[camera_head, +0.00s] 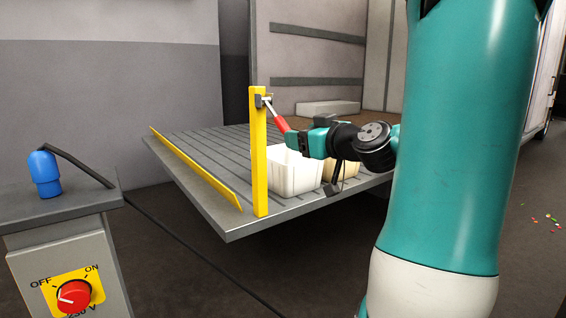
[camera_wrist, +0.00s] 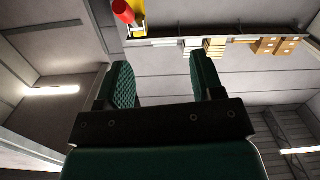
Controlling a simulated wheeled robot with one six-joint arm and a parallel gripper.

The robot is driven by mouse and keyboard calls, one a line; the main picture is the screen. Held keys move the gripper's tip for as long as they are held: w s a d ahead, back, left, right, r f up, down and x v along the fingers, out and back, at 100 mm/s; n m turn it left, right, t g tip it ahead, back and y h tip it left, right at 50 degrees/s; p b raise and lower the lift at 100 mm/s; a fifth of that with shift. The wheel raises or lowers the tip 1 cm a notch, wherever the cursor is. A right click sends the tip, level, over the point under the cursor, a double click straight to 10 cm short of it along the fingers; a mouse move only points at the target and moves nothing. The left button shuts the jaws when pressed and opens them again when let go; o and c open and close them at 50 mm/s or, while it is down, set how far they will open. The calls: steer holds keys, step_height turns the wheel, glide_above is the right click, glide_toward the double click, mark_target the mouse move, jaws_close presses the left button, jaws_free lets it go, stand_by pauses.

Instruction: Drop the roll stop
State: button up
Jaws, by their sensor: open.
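A long yellow strip (camera_head: 195,168), which looks like the roll stop, runs along the left edge of the grey platform (camera_head: 215,150). Whether it is raised or flat is hard to tell. A yellow post (camera_head: 259,165) stands upright at the platform's near corner. A grey latch with a red handle (camera_head: 276,118) is near its top, the handle slanting down to the right. My gripper (camera_head: 290,138) is at the handle's lower end; contact is unclear. In the wrist view my gripper (camera_wrist: 160,75) is open and empty, with the red handle (camera_wrist: 123,11) beyond the fingers.
A white crate (camera_head: 293,178) and a tan crate (camera_head: 329,168) stand on the platform below my gripper. At left, a grey stand carries a blue object (camera_head: 45,174) and a red OFF/ON knob (camera_head: 74,292). The truck's cargo space lies behind.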

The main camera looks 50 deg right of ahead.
steer(key=s+d+f+m+h, duration=0.1)
steer(key=s+d+h, duration=0.1)
steer(key=d, duration=0.1)
steer(key=p, duration=0.9)
glide_toward(284, 127)
steer(key=p+x, duration=0.2)
steer(key=x, duration=0.1)
steer(key=p+x, duration=0.2)
steer(key=x, duration=0.2)
steer(key=p+x, duration=0.2)
steer(key=x, duration=0.1)
steer(key=shift+w+d, duration=0.2)
steer(key=shift+d, duration=0.3)
steer(key=shift+w+d+f, duration=0.15)
steer(key=shift+w+d, duration=0.05)
steer(key=shift+w, duration=0.3)
